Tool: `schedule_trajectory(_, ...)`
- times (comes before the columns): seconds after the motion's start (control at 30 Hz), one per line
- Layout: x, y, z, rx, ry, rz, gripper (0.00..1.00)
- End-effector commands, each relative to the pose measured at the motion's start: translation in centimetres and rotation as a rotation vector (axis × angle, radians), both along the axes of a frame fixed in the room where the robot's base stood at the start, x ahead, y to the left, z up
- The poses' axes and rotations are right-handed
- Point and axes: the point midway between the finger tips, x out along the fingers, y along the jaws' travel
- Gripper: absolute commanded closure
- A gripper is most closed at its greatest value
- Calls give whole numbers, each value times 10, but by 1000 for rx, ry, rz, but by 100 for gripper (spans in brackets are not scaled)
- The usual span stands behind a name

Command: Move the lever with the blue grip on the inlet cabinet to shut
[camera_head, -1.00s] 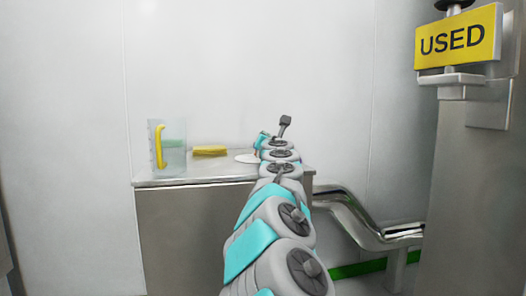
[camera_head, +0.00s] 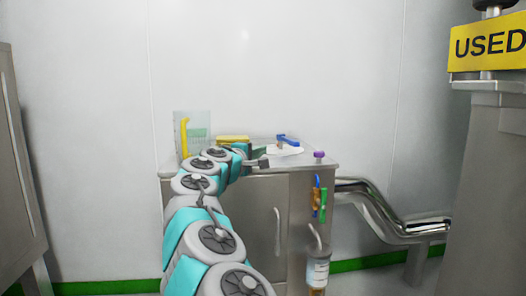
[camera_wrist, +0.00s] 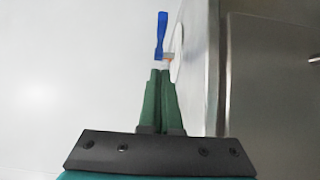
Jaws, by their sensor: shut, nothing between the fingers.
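The lever with the blue grip (camera_head: 289,140) is on top of the steel inlet cabinet (camera_head: 255,190), on a short stem over a white disc (camera_head: 292,151). In the head view the grip lies nearly level. In the wrist view the blue grip (camera_wrist: 161,34) is straight ahead of my fingertips, with the white disc (camera_wrist: 177,42) beside it. My gripper (camera_wrist: 161,72) has its green fingers together with nothing between them. They point at the lever and look close; I cannot tell whether they touch it. In the head view my gripper is left of the lever, partly hidden by my arm.
A clear jug with a yellow handle (camera_head: 186,137) and a yellow block (camera_head: 233,138) stand at the back left of the top. A purple knob (camera_head: 319,155) is at the right corner. Blue and green handles (camera_head: 320,196) hang at the right side, near a steel pipe (camera_head: 385,215).

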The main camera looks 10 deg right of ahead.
Motion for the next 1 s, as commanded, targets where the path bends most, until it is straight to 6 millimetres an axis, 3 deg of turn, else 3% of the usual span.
schedule_trajectory(0.5, 47, -34, -1, 0, 4, 4, 100)
schedule_trajectory(0.73, 60, -46, -1, 0, 2, 0, 100)
schedule_trajectory(1.0, 64, -79, 0, -2, 0, -1, 100)
